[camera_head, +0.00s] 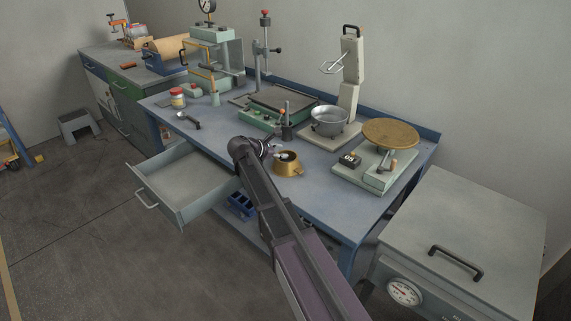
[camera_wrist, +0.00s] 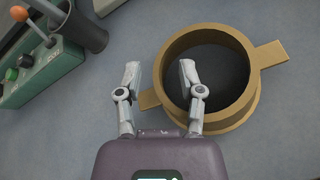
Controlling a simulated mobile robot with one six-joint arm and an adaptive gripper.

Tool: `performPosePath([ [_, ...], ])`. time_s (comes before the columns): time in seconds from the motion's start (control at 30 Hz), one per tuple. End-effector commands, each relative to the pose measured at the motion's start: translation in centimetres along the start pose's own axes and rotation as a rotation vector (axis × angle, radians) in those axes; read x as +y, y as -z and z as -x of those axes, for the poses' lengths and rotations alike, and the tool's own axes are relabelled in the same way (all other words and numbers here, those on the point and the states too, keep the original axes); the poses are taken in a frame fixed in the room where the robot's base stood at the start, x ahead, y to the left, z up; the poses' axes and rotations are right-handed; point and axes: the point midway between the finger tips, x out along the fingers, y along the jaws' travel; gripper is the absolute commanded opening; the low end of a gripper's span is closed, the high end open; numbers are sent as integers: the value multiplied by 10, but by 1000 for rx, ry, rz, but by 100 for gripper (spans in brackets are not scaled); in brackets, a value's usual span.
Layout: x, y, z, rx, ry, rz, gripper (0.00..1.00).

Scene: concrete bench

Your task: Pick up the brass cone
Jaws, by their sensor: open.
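The brass cone (camera_head: 287,168) stands on the blue bench near its front edge. It looks like a short brass cup with a wide dark opening and flat side tabs. In the wrist view the brass cone (camera_wrist: 252,105) fills the right half, seen from above. My gripper (camera_wrist: 159,71) is open with nothing held. Its right finger appears over the cone's opening and its left finger outside the left rim; I cannot tell the height between them. In the head view my gripper (camera_head: 276,153) is just left of the cone's top and partly covers it.
A green device (camera_wrist: 40,70) with a dark cylinder stands up-left of the gripper. A balance with a round pan (camera_head: 390,134) is right, a metal bowl (camera_head: 329,121) behind. An open drawer (camera_head: 183,185) juts out at left front. Bare bench lies left of the cone.

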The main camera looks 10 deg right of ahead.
Motion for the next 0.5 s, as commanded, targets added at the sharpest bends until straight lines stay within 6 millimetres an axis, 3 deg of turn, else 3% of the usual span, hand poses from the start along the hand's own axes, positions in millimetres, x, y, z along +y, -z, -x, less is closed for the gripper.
performPosePath([
  [0.2,0,0,0,0,0,0,47],
  [0.37,0,0,0,0,0,0,0],
  [0.5,0,0,0,0,1,0,0],
])
